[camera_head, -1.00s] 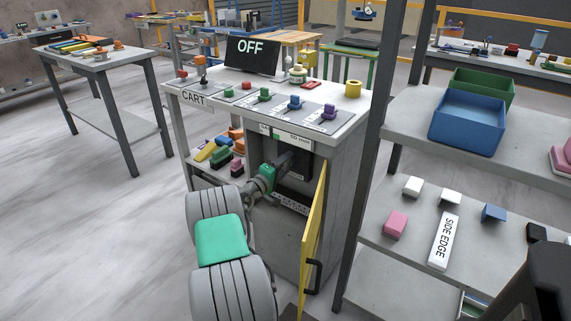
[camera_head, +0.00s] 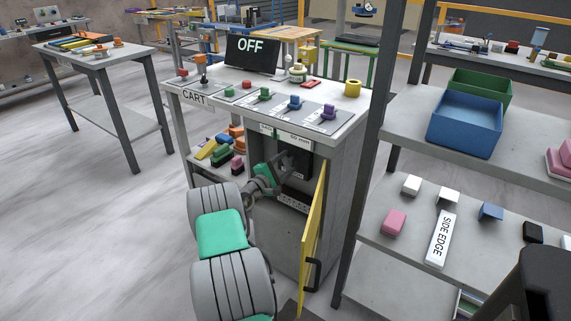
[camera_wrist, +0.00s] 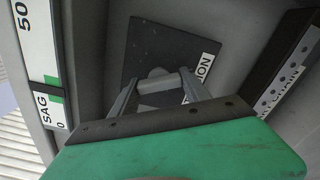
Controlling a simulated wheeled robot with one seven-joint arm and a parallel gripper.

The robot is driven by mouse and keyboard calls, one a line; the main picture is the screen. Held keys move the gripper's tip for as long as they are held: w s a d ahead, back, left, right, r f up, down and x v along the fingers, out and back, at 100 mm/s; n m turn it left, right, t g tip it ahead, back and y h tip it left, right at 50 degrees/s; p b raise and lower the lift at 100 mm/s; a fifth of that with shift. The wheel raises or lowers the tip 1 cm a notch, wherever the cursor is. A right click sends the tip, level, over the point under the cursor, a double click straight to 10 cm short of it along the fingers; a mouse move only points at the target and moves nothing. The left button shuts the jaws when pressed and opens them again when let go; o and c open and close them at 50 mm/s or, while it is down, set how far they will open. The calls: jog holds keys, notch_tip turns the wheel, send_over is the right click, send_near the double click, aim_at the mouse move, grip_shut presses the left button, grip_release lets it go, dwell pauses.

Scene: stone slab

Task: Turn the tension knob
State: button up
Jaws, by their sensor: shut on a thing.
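The tension knob (camera_wrist: 157,84) is a small grey knob on a dark square plate (camera_wrist: 190,45) inside the cart's open cabinet. A label ending in "ION" (camera_wrist: 203,70) is partly covered by a finger in the wrist view. My gripper (camera_wrist: 158,80) reaches the plate with its two fingers shut on the knob, one on each side. In the head view my gripper (camera_head: 279,164) is inside the cabinet opening and hides the knob. A white gauge marked "SAG" (camera_wrist: 40,85), with 50 and 0, shows a green band near the 0 end.
The yellow cabinet door (camera_head: 314,225) stands open right of my arm. A second labelled strip (camera_wrist: 285,90) is right of the plate. The cart top (camera_head: 225,82) carries coloured knobs and an "OFF" screen (camera_head: 252,54). A shelf rack (camera_head: 405,215) stands close on the right.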

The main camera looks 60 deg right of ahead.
dwell(0.4)
jog(key=o, duration=1.4)
jog(key=shift+a, duration=0.1)
jog(key=a, duration=0.2)
jog(key=w+a, duration=0.1)
jog(key=a, duration=0.2)
jog(key=a+p, duration=0.1)
jog(key=a, duration=0.1)
jog(key=shift+w+a, duration=0.15)
jog(key=shift+a, duration=0.1)
